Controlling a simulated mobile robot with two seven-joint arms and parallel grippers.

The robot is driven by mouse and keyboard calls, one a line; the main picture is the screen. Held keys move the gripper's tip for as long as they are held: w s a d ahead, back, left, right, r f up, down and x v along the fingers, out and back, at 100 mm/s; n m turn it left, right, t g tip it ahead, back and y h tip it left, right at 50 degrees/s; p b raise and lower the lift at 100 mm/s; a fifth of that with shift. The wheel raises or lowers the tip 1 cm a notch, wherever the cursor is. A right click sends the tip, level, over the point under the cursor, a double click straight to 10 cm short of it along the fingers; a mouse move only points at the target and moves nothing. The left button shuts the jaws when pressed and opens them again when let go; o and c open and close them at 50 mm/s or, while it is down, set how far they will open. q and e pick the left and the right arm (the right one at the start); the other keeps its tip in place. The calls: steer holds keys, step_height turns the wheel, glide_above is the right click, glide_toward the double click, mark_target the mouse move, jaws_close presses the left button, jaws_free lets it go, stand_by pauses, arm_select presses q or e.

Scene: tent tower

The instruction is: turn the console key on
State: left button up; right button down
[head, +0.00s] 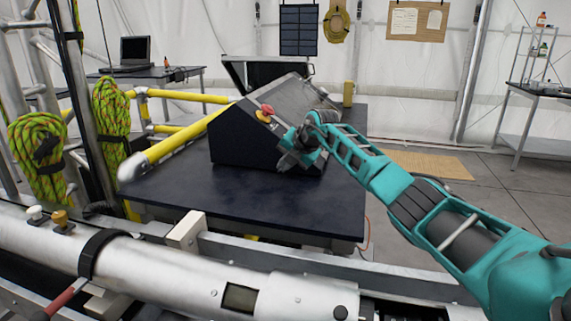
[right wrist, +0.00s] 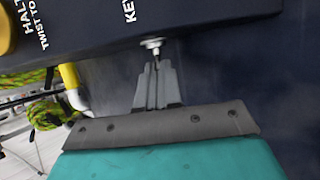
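The console (head: 240,136) is a dark box with a sloped top, standing on a dark table. The console key (right wrist: 153,46) shows in the right wrist view as a small silver round piece with a thin stem, beside white lettering that begins "KE". My right gripper (right wrist: 156,66) has its two fingers close together, with the stem running in between their tips, so it looks shut on the key. In the head view my right gripper (head: 287,160) is at the console's lower front right and hides the key. My left gripper is not in view.
A red knob on a yellow base (head: 265,113) sits on the console, left of my gripper. A yellow rail (head: 185,142) runs along the table's left side. The dark tabletop (head: 250,200) in front of the console is clear. A yellow cylinder (head: 348,93) stands behind.

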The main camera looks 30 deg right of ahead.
stand_by(0.3)
steer(key=shift+s+d+f+t+y+b, duration=0.2)
steer(key=shift+f+t+y+b, duration=0.3)
steer(key=shift+t+b, duration=0.25)
steer(key=shift+m+t+y+b, duration=0.35)
steer(key=shift+m+t+y, duration=0.15)
steer(key=shift+t, duration=0.35)
steer(key=shift+r, duration=0.15)
steer(key=c, duration=1.3)
jaws_free()
steer(key=shift+s+d, duration=0.1)
steer(key=shift+s, duration=0.05)
